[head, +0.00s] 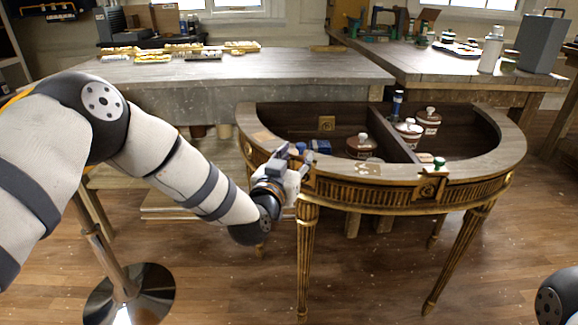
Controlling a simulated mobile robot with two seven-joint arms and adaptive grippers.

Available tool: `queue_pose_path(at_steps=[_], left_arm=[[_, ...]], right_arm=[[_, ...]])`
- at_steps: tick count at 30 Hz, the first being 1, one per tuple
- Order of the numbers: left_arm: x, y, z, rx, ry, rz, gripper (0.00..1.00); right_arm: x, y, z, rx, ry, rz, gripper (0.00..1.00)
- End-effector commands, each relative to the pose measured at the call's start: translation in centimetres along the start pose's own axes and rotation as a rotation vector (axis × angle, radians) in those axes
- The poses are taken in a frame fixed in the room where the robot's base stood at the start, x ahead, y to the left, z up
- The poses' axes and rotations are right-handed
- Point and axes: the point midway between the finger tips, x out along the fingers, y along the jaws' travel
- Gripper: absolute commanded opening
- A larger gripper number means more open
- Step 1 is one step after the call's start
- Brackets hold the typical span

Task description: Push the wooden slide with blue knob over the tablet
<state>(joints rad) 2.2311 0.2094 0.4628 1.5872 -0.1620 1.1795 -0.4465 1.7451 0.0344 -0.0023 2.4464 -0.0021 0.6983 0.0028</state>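The half-round gilt console (490,160) stands right of centre, its top open into compartments. My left gripper (294,158) is at the front left rim, pointing away from me. A small blue knob (301,147) shows right at its fingertips; whether they touch it I cannot tell. The slide under the knob is mostly hidden by the gripper. A small flat tan piece (265,137) lies on the rim just left of the gripper; it may be the tablet. The finger gap is too small to read. My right gripper is out of view.
A blue box (319,146), lidded brown-and-white pots (361,147) and a blue bottle (397,104) are in the console. A green knob (438,162) sits on the front rim to the right. Workbenches (240,70) stand behind; the floor in front is clear.

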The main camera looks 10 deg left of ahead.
Motion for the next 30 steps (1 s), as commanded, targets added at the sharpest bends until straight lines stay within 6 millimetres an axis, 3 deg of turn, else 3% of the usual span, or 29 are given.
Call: queue_pose_path(at_steps=[3, 7, 20, 23, 25, 27, 29, 30], left_arm=[[-2.9, 0.0, 0.0, -0.001, -0.002, 0.0, 0.39], [-5.2, 0.0, 0.1, 0.0, -0.002, 0.001, 0.39], [-6.4, 0.1, 0.5, -0.002, -0.016, 0.004, 0.39], [-8.6, 0.9, 4.4, -0.014, -0.145, 0.037, 0.39], [-12.2, 1.5, 9.2, -0.031, -0.314, 0.068, 0.39], [-17.0, 1.9, 14.2, -0.054, -0.51, 0.091, 0.39], [-21.8, 2.0, 17.9, -0.072, -0.678, 0.1, 0.39], [-25.2, 1.9, 20.0, -0.085, -0.79, 0.1, 0.39]], right_arm=[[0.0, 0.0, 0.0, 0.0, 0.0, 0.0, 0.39], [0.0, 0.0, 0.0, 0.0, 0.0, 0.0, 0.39], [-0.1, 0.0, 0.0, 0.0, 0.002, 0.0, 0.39], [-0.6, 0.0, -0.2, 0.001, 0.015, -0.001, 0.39], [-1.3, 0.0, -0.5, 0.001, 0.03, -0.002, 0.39], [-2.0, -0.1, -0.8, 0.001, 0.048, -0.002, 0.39], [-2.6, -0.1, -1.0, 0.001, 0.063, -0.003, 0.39], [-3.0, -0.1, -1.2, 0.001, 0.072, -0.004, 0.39]])
